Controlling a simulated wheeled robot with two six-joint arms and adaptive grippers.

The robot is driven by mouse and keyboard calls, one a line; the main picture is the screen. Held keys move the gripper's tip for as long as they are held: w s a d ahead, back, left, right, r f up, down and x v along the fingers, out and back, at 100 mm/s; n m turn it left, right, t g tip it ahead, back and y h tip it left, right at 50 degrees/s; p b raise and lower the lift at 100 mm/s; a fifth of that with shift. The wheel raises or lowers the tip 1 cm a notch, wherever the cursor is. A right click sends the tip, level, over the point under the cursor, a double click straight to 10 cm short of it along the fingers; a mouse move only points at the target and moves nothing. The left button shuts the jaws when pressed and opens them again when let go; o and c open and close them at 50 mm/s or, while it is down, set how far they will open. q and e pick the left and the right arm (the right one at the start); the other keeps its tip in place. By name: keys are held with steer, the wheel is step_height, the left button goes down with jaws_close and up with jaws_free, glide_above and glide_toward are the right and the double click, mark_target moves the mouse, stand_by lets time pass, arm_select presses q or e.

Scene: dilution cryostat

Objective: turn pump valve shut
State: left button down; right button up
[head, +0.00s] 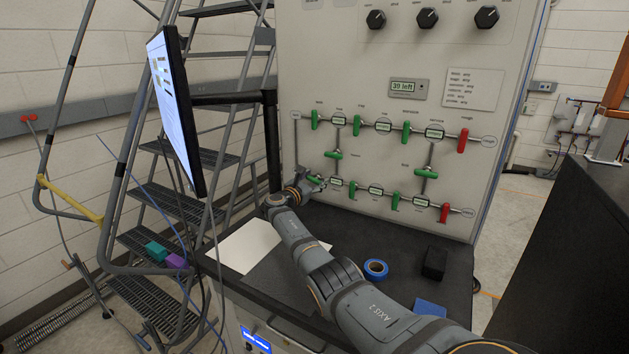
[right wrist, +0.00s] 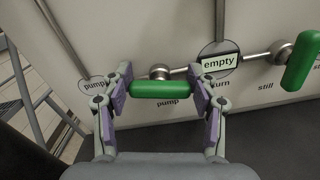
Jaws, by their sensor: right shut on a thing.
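The pump valve's green handle (right wrist: 160,90) lies level in the right wrist view, just above the "pump" label and roughly along the pipe. My right gripper (right wrist: 160,91) is shut on it, with one purple-padded finger at each end of the handle. In the head view the right gripper (head: 312,182) is at the left end of the panel's lower pipe row and hides most of this handle. My left gripper is not in view.
The grey valve panel (head: 375,100) carries several other green handles and two red ones. A neighbouring green handle (right wrist: 301,61) stands steeply at the right. A monitor (head: 178,105) stands at the left. Blue tape (head: 376,268) and a black block (head: 435,263) lie on the bench.

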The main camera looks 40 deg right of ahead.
steer(key=shift+c, duration=1.1)
steer(key=shift+f, duration=0.1)
steer(key=m+b, duration=0.1)
steer(key=b, duration=0.1)
steer(key=m+b, duration=0.2)
steer(key=shift+s+f, duration=0.1)
steer(key=shift+f, duration=0.25)
steer(key=shift+r+m+b, duration=0.25)
steer(key=shift+m+b, duration=0.35)
steer(key=shift+b, duration=0.05)
steer(key=shift+r, duration=0.1)
steer(key=o, duration=1.1)
steer(key=shift+o, duration=0.2)
